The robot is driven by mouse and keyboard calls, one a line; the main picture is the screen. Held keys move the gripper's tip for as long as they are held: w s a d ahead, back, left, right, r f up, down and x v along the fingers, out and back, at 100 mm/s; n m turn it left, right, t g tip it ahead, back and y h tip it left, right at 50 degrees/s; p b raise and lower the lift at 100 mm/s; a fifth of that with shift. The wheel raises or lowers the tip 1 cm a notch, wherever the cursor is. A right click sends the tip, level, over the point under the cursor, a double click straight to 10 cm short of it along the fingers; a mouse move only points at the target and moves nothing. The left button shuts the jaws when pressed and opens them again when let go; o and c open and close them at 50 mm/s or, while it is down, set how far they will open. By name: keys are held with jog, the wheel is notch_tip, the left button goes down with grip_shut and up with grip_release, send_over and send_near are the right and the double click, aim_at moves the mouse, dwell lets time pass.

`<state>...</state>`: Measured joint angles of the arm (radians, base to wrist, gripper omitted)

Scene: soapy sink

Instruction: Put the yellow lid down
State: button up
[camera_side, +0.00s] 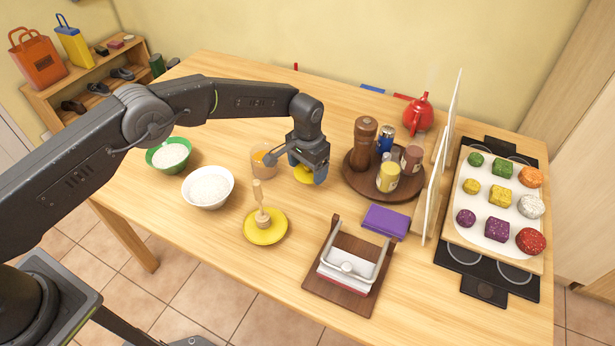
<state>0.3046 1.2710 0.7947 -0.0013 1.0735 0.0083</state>
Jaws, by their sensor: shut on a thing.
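My gripper (312,168) is over the middle of the table, pointing down and shut on the yellow lid (302,175). The lid shows below and to the left of the fingers; they hide part of it. I cannot tell whether the lid touches the table or hangs just above it. An orange-tinted cup (263,164) stands close by on the left of the gripper. A yellow saucer (265,236) with a wooden piece (261,204) upright on it is nearer the front.
A round brown tray (410,192) with a pepper mill (363,145) and several jars stands to the right. White bowl (208,203) and green bowl (168,166) are at left. A purple block (386,221) and napkin holder (345,270) are in front right. Bare table lies behind the gripper.

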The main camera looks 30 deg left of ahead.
aim_at(307, 172)
jog(key=shift+f, duration=1.85)
jog(key=shift+f, duration=0.15)
jog(key=o, duration=0.8)
notch_tip(307, 172, up, 12)
jog(key=shift+r, duration=0.2)
